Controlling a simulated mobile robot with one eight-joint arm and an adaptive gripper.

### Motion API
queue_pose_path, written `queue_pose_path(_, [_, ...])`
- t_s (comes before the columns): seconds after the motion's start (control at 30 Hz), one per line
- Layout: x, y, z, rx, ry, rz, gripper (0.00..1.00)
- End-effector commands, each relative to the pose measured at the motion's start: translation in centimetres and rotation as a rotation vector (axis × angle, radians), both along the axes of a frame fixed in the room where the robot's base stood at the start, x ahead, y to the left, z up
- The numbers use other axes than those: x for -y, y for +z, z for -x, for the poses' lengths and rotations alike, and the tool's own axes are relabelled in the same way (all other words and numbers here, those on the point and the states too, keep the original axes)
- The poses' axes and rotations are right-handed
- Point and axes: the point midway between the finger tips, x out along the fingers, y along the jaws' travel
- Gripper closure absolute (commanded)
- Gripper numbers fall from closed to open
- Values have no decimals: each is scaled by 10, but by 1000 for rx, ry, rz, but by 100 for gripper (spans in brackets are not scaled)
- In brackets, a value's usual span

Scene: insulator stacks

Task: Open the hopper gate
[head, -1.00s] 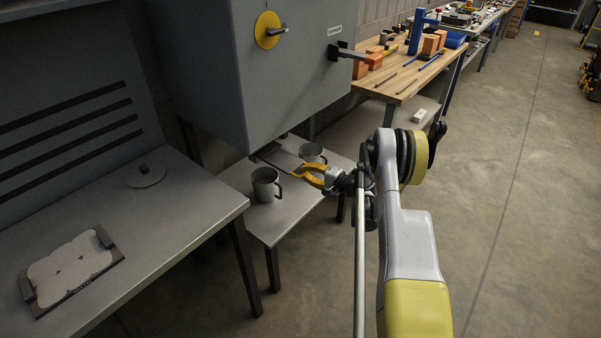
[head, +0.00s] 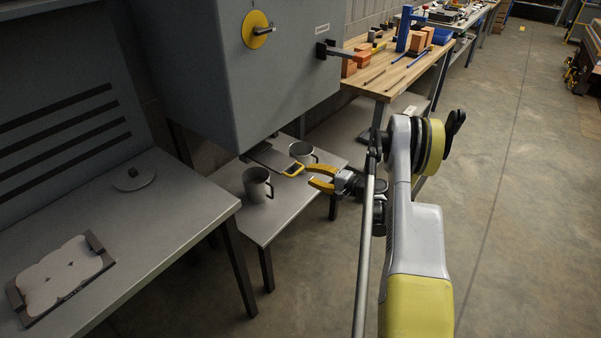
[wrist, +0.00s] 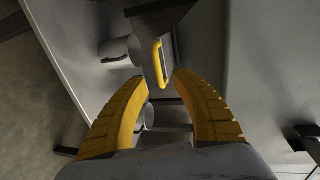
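The grey hopper box (head: 240,80) hangs over a low bench, with a yellow dial on its front. Its gate, a dark flat plate (head: 270,157), sticks out from under the box toward the right. A yellow loop handle (head: 293,170) is at the plate's outer end, and it shows ahead of the fingers in the wrist view (wrist: 159,63). My gripper (head: 313,176) is open and empty, just right of the handle and apart from it. Its two yellow fingers (wrist: 160,80) are spread in the wrist view. The gate's inner end is hidden under the box.
Two grey mugs, one left (head: 257,184) and one behind the handle (head: 302,152), stand on the low bench (head: 275,220) near the plate. A dark lever (head: 335,50) juts from the hopper's right side. A grey table (head: 150,240) is at left.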

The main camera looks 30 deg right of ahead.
Motion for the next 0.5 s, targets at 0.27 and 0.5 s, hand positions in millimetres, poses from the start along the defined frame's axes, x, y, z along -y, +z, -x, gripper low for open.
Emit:
queue_pose_path(0.27, [14, 9, 37, 0, -1, 1, 68])
queue_pose_path(0.5, [15, 9, 41, 0, 0, 1, 68])
